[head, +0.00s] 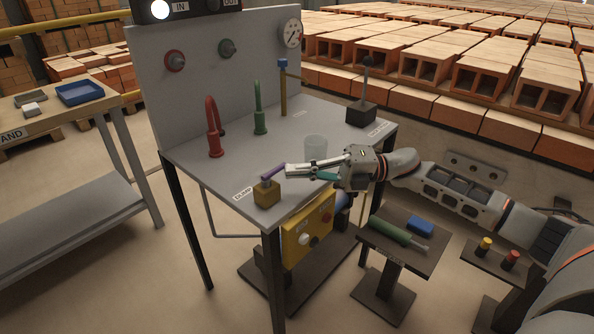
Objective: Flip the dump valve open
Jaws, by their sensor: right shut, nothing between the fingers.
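The dump valve (266,194) stands at the front left of the grey bench top, beside a label that appears to read DUMP. It has a brass-coloured block body and a purple lever (273,173) that slants up to the right. My right gripper (288,171) reaches in from the right, low over the bench, with its fingers shut. Its fingertips are at the right end of the purple lever; I cannot tell whether they touch it. Nothing shows between the fingers. My left gripper is not in view.
A clear cup (316,148) stands just behind my right gripper. Red (214,130) and green (260,110) hooked pipes and a brass post with a blue top (283,88) rise farther back. A black box with a lever (361,113) stands at the right. A yellow box (308,230) hangs below the front edge.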

